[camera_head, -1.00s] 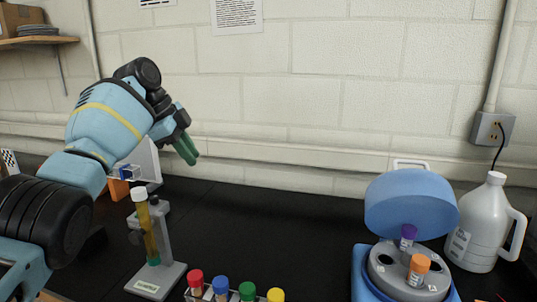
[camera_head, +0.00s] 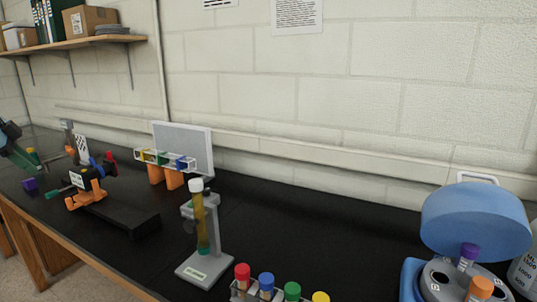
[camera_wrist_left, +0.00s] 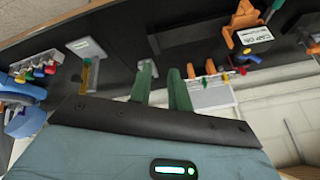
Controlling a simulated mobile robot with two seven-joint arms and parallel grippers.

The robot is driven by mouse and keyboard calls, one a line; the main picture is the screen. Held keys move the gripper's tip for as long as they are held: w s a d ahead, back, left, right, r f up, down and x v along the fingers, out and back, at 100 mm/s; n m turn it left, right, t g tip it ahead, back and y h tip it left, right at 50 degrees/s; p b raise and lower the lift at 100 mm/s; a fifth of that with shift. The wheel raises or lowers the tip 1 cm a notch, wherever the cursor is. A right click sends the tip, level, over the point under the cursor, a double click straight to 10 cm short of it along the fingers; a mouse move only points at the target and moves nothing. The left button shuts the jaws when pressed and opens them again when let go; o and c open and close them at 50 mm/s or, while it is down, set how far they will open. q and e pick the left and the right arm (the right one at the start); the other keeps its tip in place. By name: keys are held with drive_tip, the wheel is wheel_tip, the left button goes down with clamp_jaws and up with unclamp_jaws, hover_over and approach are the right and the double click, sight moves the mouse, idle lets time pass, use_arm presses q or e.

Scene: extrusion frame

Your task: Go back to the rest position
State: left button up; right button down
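My left gripper (camera_head: 20,158) shows at the far left edge of the head view, with its green fingers pointing down to the right over the bench. In the left wrist view, its two green fingers (camera_wrist_left: 162,85) stand apart with a gap between them and nothing held. The rest of the left arm is cut off by the picture edge. My right gripper is not in view.
The black bench (camera_head: 285,225) holds a grey stand (camera_head: 205,262) with a tube, a rack of capped tubes (camera_head: 280,293), a blue-lidded centrifuge (camera_head: 475,222) and an orange fixture (camera_head: 85,195). A shelf (camera_head: 85,43) hangs above left.

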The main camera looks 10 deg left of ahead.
use_arm(q)
drive_tip(key=w+a+f+n+y, duration=0.1)
drive_tip(key=f+y, duration=0.1)
drive_tip(key=f, duration=0.5)
drive_tip(key=w+a+f+g+y, duration=0.1)
drive_tip(key=f+y, duration=0.2)
drive_tip(key=f, duration=0.4)
drive_tip(key=w+a+f+n+y, duration=0.1)
drive_tip(key=a+f+y, duration=0.1)
drive_tip(key=f, duration=0.5)
drive_tip(key=s+d+f+m+t, duration=0.1)
drive_tip(key=s+d+f, duration=0.3)
drive_tip(key=f, duration=0.5)
drive_tip(key=s+d+f+m+t, duration=0.1)
drive_tip(key=s+d+f+t, duration=0.1)
drive_tip(key=d+f, duration=0.55)
drive_tip(key=s+d+f+m+h, duration=0.1)
drive_tip(key=s+d+f+h, duration=0.1)
drive_tip(key=s+d+f, duration=0.35)
drive_tip(key=s+d+f+m+h, duration=0.1)
drive_tip(key=s+d+f+h, duration=0.2)
drive_tip(key=s+d, duration=0.6)
drive_tip(key=s+d+f+h, duration=0.2)
drive_tip(key=s+d+f, duration=0.3)
drive_tip(key=s+d, duration=0.2)
drive_tip(key=s+d+f+n+t, duration=0.2)
drive_tip(key=d+n, duration=0.6)
drive_tip(key=d, duration=1.1)
drive_tip(key=shift+s+f, duration=0.45)
drive_tip(key=shift+s, duration=0.05)
